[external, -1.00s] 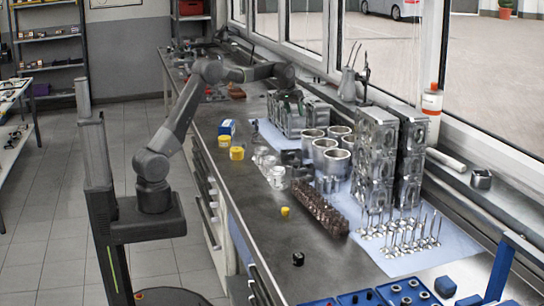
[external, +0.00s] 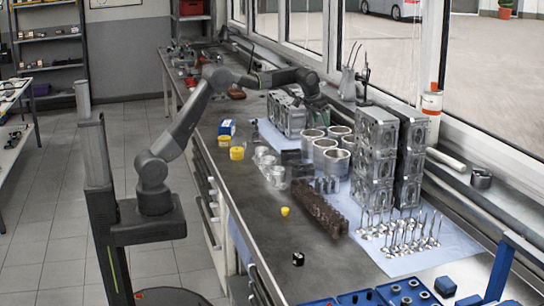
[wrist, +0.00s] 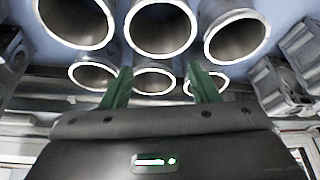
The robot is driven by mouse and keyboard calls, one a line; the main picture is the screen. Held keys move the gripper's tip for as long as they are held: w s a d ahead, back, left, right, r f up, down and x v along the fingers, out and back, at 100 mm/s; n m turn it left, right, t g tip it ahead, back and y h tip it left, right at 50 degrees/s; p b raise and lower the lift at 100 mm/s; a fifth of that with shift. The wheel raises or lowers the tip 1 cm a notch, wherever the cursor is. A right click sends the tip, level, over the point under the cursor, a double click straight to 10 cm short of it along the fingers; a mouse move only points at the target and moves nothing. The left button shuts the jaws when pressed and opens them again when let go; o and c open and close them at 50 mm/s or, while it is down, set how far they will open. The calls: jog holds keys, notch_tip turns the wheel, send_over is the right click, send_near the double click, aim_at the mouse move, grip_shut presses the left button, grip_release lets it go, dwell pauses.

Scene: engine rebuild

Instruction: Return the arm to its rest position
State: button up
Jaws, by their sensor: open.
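My arm reaches from its base at the left of the external view over the long workbench (external: 260,205). My gripper (external: 318,101) is above the back part of the bench, close to the metal engine blocks (external: 285,112) and behind the standing cylinder liners (external: 325,155). In the wrist view, my gripper (wrist: 158,85) shows two green fingers spread apart with nothing between them. Several open-ended metal cylinder liners (wrist: 160,30) fill the view beyond the fingers. Whether the fingers touch anything is hard to tell in the external view.
Stacked cylinder heads (external: 375,150) stand near the window. Yellow caps (external: 237,153) and a blue box (external: 227,128) sit at the bench's left. Blue trays (external: 360,298) are at the front.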

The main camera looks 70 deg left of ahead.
jog(key=s+d+m+h, duration=0.1)
jog(key=d+m, duration=0.2)
jog(key=d, duration=1.3)
jog(key=s+d+r+m+h+b, duration=0.1)
jog(key=s+d+m, duration=0.1)
jog(key=d, duration=1.4)
jog(key=shift+r+m+h, duration=0.15)
jog(key=shift+m+h, duration=0.15)
jog(key=shift+m, duration=0.5)
jog(key=shift+d, duration=0.1)
